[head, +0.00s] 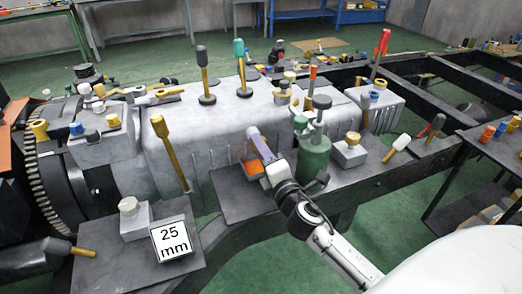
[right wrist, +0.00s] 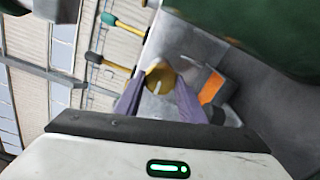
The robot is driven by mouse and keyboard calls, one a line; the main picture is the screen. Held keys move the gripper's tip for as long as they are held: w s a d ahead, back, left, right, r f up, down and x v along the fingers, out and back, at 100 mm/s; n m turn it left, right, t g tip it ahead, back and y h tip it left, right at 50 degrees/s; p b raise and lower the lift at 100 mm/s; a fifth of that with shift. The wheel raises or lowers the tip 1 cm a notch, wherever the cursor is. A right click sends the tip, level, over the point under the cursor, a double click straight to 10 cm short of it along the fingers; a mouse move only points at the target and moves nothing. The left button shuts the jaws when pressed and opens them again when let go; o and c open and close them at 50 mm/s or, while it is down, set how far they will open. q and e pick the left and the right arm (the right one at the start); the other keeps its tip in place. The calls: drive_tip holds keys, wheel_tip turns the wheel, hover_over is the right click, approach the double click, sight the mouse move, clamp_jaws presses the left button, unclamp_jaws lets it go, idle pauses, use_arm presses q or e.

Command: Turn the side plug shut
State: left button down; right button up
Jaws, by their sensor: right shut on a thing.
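The side plug (right wrist: 158,75) looks like a round brass disc with a pale slot or bar across it, seen in the right wrist view. The two purple-grey fingers of my right gripper (right wrist: 158,92) stand either side of it and are shut on it. In the head view my right gripper (head: 254,134) reaches up and left against the front side of the grey engine block (head: 205,130). The plug is hidden there behind the fingers. How far the plug is turned cannot be told. My left gripper is not in view.
A green cylinder (head: 314,158) stands close right of my right wrist. An orange-topped box (head: 252,168) sits just below the fingers.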

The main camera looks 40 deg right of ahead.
drive_tip(key=o, duration=1)
drive_tip(key=shift+o, duration=0.2)
drive_tip(key=b+v, duration=0.1)
drive_tip(key=v, duration=0.9)
drive_tip(key=shift+s, duration=0.15)
